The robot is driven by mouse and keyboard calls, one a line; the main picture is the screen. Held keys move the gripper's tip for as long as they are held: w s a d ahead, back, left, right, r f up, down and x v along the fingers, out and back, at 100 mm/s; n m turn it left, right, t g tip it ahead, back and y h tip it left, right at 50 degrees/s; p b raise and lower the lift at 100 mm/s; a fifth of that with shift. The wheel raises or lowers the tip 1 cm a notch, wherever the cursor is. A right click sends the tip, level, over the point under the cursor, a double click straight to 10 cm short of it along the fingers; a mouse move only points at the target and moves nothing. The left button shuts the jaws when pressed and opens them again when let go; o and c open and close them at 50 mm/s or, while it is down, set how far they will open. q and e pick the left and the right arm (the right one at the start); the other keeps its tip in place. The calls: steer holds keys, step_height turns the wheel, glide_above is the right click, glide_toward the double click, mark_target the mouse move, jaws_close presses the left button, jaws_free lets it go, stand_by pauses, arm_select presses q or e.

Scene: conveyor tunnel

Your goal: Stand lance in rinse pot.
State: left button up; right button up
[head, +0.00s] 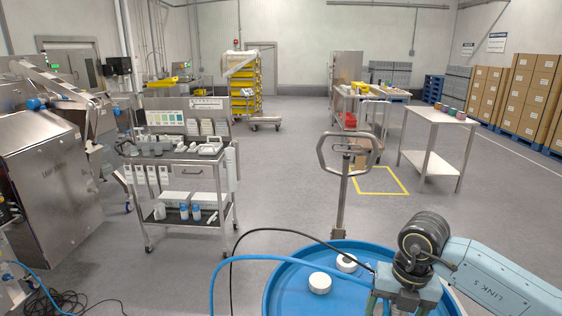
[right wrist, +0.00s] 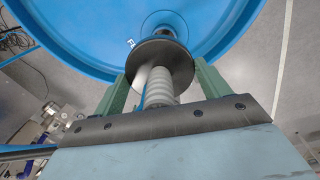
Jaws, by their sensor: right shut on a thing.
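My right gripper (right wrist: 162,80) is shut on the lance (right wrist: 160,88), whose white ridged shaft and dark round collar (right wrist: 178,57) sit between the green fingers. Beyond the collar, the lance's lower part points at the top of the blue drum (right wrist: 75,30), where a round ring surrounds it. I cannot tell whether it is inside an opening there. In the head view my right gripper (head: 404,290) is above the blue drum (head: 285,280), and the lance is mostly hidden. I cannot pick out the rinse pot. My left gripper is not in view.
Two white caps (head: 320,283) (head: 346,263) are on the drum top. A blue hose (head: 240,262) and a black hose (head: 231,265) run towards my gripper. A pallet-truck handle (head: 345,150) rises behind the drum. A steel cart (head: 180,160) stands at left, with open floor between.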

step_height(320, 180, up, 11)
steer(key=p, duration=0.7)
steer(key=shift+r, duration=0.2)
steer(key=shift+w+r+p, duration=0.3)
steer(key=shift+r+p, duration=0.5)
steer(key=shift+r, duration=0.1)
steer(key=c, duration=0.6)
steer(key=shift+o, duration=0.3)
steer(key=shift+w+r, duration=0.1)
steer(key=shift+r, duration=0.4)
jaws_close()
steer(key=shift+s+r, duration=0.1)
steer(key=shift+s, duration=0.35)
steer(key=shift+s+a, duration=0.1)
steer(key=shift+f, duration=0.2)
steer(key=shift+w, duration=0.25)
step_height(320, 180, up, 9)
steer(key=p, duration=0.4)
steer(key=shift+r, duration=0.15)
